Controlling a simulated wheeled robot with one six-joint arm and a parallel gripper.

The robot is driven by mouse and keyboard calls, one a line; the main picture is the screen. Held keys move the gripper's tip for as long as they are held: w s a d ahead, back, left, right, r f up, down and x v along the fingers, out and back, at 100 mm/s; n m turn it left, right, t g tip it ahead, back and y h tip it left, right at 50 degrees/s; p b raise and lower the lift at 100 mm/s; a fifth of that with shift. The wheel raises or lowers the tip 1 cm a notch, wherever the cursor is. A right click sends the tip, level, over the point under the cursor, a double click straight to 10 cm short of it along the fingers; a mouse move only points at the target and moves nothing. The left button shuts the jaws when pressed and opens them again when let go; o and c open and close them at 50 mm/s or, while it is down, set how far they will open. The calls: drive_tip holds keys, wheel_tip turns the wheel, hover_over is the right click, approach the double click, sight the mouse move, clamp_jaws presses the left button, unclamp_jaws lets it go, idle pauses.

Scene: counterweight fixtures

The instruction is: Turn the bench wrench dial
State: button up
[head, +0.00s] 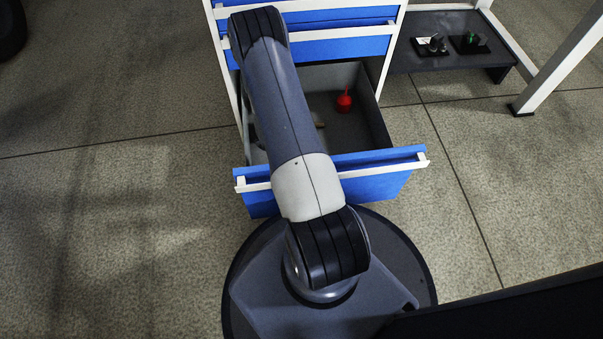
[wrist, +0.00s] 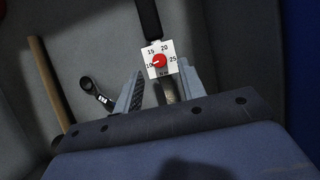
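In the wrist view the bench wrench has a black handle (wrist: 149,20) and a white square dial plate (wrist: 171,48) marked 10, 15, 20 and 25. A round red dial knob (wrist: 159,60) sits on the plate; its pale mark points left, towards 10. My gripper (wrist: 160,72) is open, one finger on each side of the plate's lower part. A grey shaft (wrist: 168,90) shows between the fingers. I cannot tell whether a finger touches the plate. In the head view my arm hides the gripper and the wrench.
The open blue drawer (head: 380,187) also holds a red oil can (head: 344,102). A wooden handle (wrist: 48,78) and a small black wrench (wrist: 96,94) lie left of my gripper. A dark low shelf (head: 425,62) with small trays stands at the back right.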

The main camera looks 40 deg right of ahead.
drive_tip(key=shift+b+x, duration=0.4)
drive_tip(key=shift+x, duration=1)
drive_tip(key=shift+c, duration=0.3)
clamp_jaws()
